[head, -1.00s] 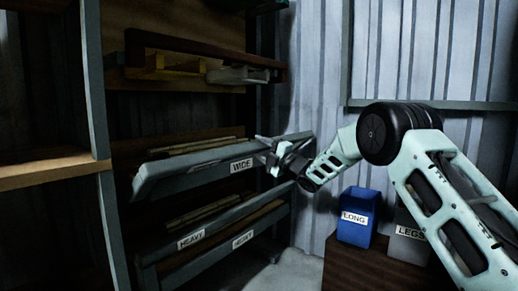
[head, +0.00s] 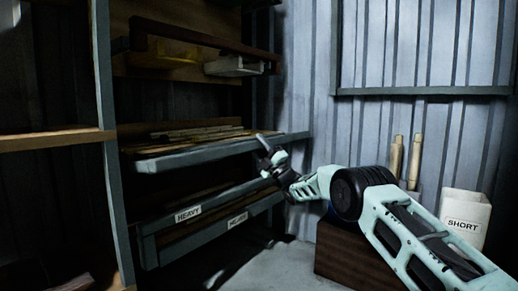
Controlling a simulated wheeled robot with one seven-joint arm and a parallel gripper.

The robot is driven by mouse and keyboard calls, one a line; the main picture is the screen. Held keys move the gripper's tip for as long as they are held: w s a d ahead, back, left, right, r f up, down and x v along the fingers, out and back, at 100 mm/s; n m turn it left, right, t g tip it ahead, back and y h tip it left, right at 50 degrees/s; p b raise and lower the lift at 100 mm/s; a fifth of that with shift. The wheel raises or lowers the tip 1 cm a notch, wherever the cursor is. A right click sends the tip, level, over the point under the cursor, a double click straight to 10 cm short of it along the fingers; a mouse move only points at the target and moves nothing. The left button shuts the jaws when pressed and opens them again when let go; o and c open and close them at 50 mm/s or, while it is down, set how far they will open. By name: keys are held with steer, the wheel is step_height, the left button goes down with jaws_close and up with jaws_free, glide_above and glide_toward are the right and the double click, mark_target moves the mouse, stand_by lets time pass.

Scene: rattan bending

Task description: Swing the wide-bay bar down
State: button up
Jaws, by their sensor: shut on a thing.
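The wide-bay bar (head: 200,157) is the long grey bar along the front of the middle bay. It shows as a narrow edge, and no WIDE label is visible on it. Thin rattan sticks (head: 195,133) lie in the bay behind it. My gripper (head: 265,157) is at the right part of the bar, shut on it; the exact contact between fingers and bar is small and dark.
A reddish-brown bar (head: 205,38) crosses the upper bay. A rack post (head: 113,180) stands at left. At right are a brown box (head: 350,257), a white SHORT bin (head: 464,219) and upright sticks (head: 397,157). Grey floor shows between.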

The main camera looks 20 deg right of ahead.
steer(key=shift+w+a+f+t+b, duration=0.1)
steer(key=shift+a+f+t+b, duration=0.1)
steer(key=shift+f+b, duration=0.3)
steer(key=shift+w+a+f+t+b, duration=0.1)
steer(key=shift+a+f+t+b, duration=0.1)
steer(key=shift+f, duration=0.5)
stand_by(2.5)
stand_by(0.5)
steer(key=o, duration=1.1)
steer(key=shift+r, duration=0.1)
steer(key=shift+d+r, duration=0.1)
steer(key=shift+d, duration=0.1)
steer(key=p+v, duration=0.4)
steer(key=v, duration=0.4)
steer(key=p+v, duration=0.4)
steer(key=v, duration=0.5)
steer(key=shift+a+f, duration=0.1)
steer(key=shift+f, duration=0.3)
